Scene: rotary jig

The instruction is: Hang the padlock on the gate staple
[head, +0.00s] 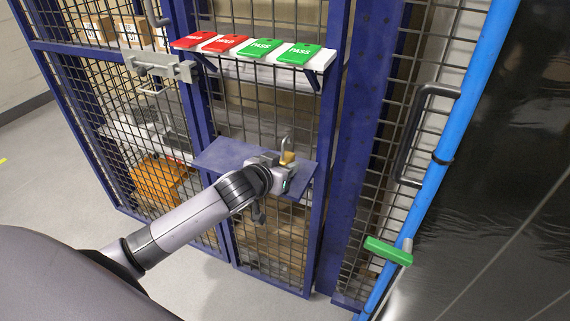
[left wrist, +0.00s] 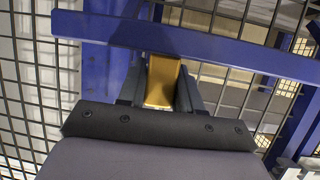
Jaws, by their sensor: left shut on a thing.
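The padlock (head: 288,157) has a brass body with a grey shackle pointing up. My left gripper (head: 284,166) is shut on its body, over the small blue shelf (head: 225,156) on the mesh gate. In the left wrist view the brass body of the padlock (left wrist: 162,80) sits between the two fingers of the left gripper (left wrist: 160,92). The shackle is hidden there. A grey latch (head: 158,66) is on the gate at the upper left; the staple itself is too small to tell apart. My right gripper is not in view.
A white ledge (head: 262,57) above holds two red tags (head: 224,43) and two green PASS tags (head: 298,53). Boxes and an orange bin (head: 158,182) are behind the mesh. The floor at left is clear.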

